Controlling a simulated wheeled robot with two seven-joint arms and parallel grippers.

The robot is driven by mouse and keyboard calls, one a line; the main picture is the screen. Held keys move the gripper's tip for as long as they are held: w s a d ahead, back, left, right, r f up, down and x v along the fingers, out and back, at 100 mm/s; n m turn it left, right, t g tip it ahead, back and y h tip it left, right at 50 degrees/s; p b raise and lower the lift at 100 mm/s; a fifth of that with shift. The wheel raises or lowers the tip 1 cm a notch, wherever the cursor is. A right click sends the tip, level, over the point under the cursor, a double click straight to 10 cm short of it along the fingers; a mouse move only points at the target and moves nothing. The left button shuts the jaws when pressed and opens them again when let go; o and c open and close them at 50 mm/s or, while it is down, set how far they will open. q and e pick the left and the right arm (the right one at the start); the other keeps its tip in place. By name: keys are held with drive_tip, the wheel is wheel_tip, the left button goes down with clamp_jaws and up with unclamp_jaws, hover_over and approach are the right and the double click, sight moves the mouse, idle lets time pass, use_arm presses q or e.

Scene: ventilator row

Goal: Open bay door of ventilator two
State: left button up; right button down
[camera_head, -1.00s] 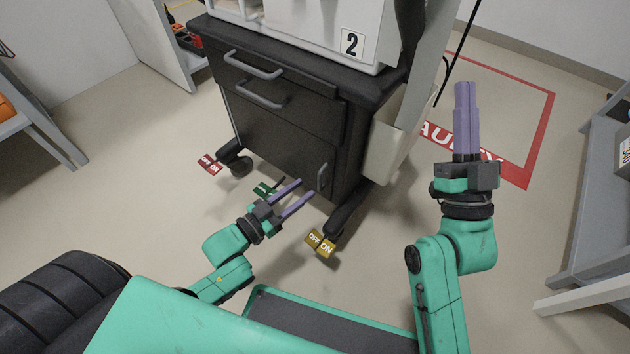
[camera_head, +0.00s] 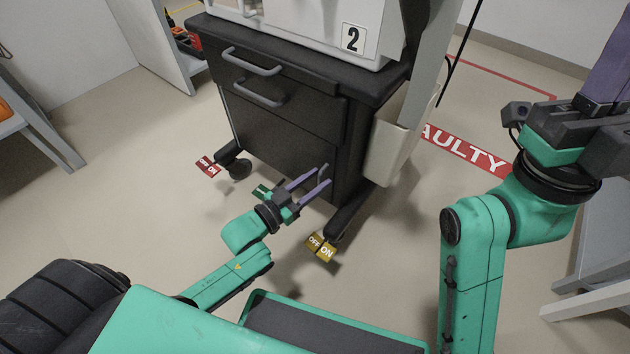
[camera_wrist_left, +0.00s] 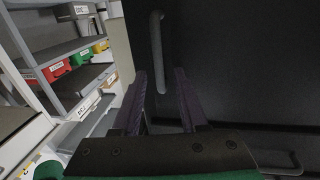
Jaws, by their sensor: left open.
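Ventilator two (camera_head: 375,20), a white unit with a "2" label, stands on a dark cart. The bay door (camera_head: 270,142) is the cart's black lower front panel and looks closed. Its upright grey handle (camera_head: 323,171) is near the door's right edge; it also shows in the left wrist view (camera_wrist_left: 157,52). My left gripper (camera_head: 310,177) is open, its purple fingers pointing at the handle. In the left wrist view the handle lies ahead, in line with the gap between the fingers (camera_wrist_left: 160,88). I cannot tell whether they touch. My right gripper (camera_head: 608,65) is raised at the right edge, fingertips cut off.
Two drawer handles (camera_head: 258,93) sit above the door. Caster brake pedals, red (camera_head: 207,166) and yellow (camera_head: 321,247), stick out at the cart's base. A beige bin (camera_head: 392,150) hangs on the cart's right side. Shelves with bins (camera_wrist_left: 75,60) stand left in the wrist view.

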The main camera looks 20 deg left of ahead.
use_arm(q)
clamp_jaws()
idle(1.4)
